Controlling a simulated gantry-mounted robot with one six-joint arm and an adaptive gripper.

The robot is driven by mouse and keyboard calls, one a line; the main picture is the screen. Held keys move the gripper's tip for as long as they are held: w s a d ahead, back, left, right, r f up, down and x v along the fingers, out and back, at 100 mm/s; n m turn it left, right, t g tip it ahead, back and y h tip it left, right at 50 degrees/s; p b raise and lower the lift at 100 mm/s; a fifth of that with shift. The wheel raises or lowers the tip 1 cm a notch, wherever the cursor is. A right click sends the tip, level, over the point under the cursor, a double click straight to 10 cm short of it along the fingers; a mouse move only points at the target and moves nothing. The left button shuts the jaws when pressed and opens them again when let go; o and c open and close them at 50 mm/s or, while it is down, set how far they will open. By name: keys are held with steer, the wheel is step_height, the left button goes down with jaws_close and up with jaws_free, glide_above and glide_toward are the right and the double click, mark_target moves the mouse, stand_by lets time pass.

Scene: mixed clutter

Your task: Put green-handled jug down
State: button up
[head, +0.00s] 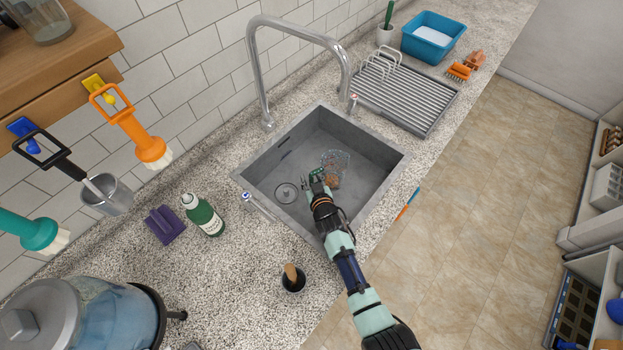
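My gripper (317,182) reaches down over the grey sink basin (377,186) from the lower right. A small dark green part (317,172) shows at its fingertips and looks like a handle. Just beyond it is a clear, patterned vessel (336,160), which looks like the body of the green-handled jug. A brownish patch shows at the vessel's near side. The fingers are too small and dark to tell whether they are closed on the green part. I cannot tell whether the vessel touches the sink floor.
A round drain piece (287,193) lies left in the sink. The faucet (258,75) arches over its back. A drying rack (405,95) stands beyond, with a blue tub (432,38) behind. A green bottle (203,215) and dark cup (293,281) stand on the speckled counter (235,280).

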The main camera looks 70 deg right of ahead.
steer(key=shift+r, duration=0.15)
steer(key=shift+s+a+r+p, duration=0.15)
steer(key=shift+a+r+p, duration=0.1)
steer(key=shift+p, duration=0.15)
steer(key=p+v, duration=0.1)
steer(key=v, duration=0.5)
steer(key=shift+s+a, duration=0.3)
steer(key=shift+r+p, duration=0.15)
steer(key=shift+p, duration=0.15)
